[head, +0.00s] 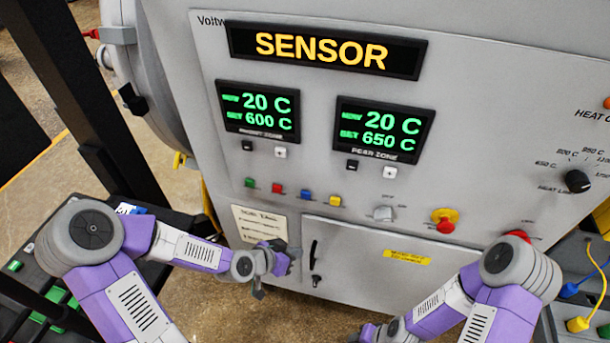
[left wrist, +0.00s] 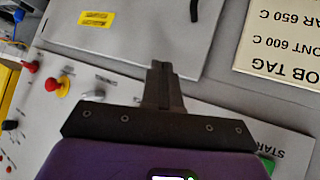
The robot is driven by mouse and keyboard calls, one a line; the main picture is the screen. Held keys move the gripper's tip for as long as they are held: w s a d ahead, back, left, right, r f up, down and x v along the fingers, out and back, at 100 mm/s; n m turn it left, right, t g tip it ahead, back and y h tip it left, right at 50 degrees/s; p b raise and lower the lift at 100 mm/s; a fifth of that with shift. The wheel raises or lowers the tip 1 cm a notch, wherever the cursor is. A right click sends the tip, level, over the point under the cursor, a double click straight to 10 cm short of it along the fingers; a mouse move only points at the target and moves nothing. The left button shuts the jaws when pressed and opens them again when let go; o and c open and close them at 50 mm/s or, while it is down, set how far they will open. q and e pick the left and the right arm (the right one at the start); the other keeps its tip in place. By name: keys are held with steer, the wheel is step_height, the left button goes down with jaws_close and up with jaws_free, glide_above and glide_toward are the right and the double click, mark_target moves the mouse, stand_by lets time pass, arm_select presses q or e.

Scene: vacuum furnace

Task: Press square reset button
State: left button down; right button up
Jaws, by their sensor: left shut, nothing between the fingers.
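I cannot read which label says reset. My left gripper (head: 284,262) is below the row, near the job tag and the lower door, touching no button that I can see. In the left wrist view its fingers (left wrist: 162,78) are shut and empty; a green button (left wrist: 268,163) shows at lower right. My right gripper (head: 364,334) is partly visible at the bottom edge; its fingers are unclear.
A red mushroom button on a yellow base (head: 445,219) and another red button (head: 517,236) are to the right. The lower door (head: 350,265) has a black handle (head: 313,252). The job tag (head: 259,224) is left of it. Cables (head: 580,322) lie at far right.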

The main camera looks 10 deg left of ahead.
mark_target(306, 195)
arm_select(q)
step_height(306, 195, up, 8)
steer(key=w+a+m+t+p, duration=0.1)
steer(key=p, duration=0.1)
steer(key=shift+a+f+m+p, duration=0.2)
steer(key=shift+f+m+p, duration=0.1)
steer(key=shift+m, duration=0.1)
arm_select(e)
step_height(306, 195, up, 4)
steer(key=shift+r, duration=0.1)
arm_select(q)
steer(key=shift+w, duration=0.2)
steer(key=w+b, duration=0.3)
steer(key=w, duration=0.5)
steer(key=shift+w+d, duration=0.15)
steer(key=shift+w, duration=0.1)
arm_select(e)
steer(key=shift+f, duration=1.65)
arm_select(q)
steer(key=shift+w, duration=0.1)
steer(key=shift+w+b, duration=0.35)
arm_select(e)
steer(key=shift+f, duration=0.25)
